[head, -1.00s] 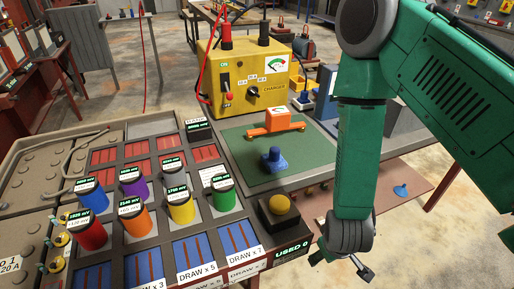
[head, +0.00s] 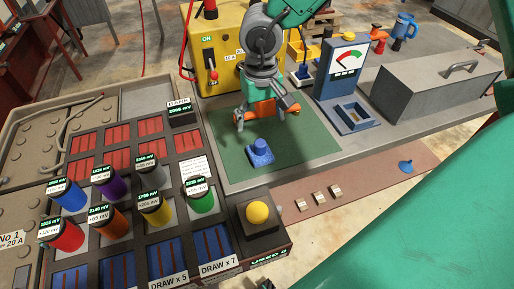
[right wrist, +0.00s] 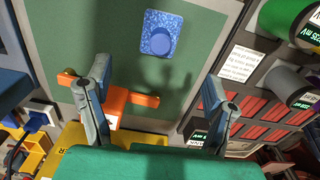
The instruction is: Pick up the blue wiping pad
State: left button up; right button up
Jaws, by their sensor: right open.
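The blue wiping pad (head: 261,155) is a small blue block with a round knob, lying on the green mat (head: 222,160). In the right wrist view the pad (right wrist: 148,42) shows its speckled blue top beyond the fingertips, with nothing touching it. My right gripper (head: 262,116) is over the far part of the mat, behind the pad in the head view. In the right wrist view this gripper (right wrist: 156,80) has its fingers wide apart, with no object held. My left gripper is not in view.
An orange tool (right wrist: 118,104) lies on the mat below my right gripper. A yellow charger box (head: 222,50) stands behind. Colored cylinders (head: 203,197) fill the rack at left, and a yellow button (head: 258,212) is in front.

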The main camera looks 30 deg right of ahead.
aim_at(260, 150)
jog(key=f, duration=0.5)
jog(key=shift+d+f+b, duration=0.25)
jog(key=shift+d+b, duration=0.05)
jog(key=shift+b, duration=0.05)
jog(key=shift+a+f, duration=0.2)
jog(key=shift+f, duration=0.55)
notch_tip(260, 150, down, 4)
jog(key=shift+s+a+r+b, duration=0.1)
jog(key=shift+a+r+b, duration=0.05)
jog(key=shift+r+b, duration=0.15)
jog(key=shift+f, duration=0.6)
jog(key=c, duration=1.4)
jog(key=shift+o, duration=0.2)
jog(key=shift+r, duration=0.1)
notch_tip(260, 150, up, 10)
jog(key=shift+f+p, duration=0.1)
jog(key=shift+p, duration=0.6)
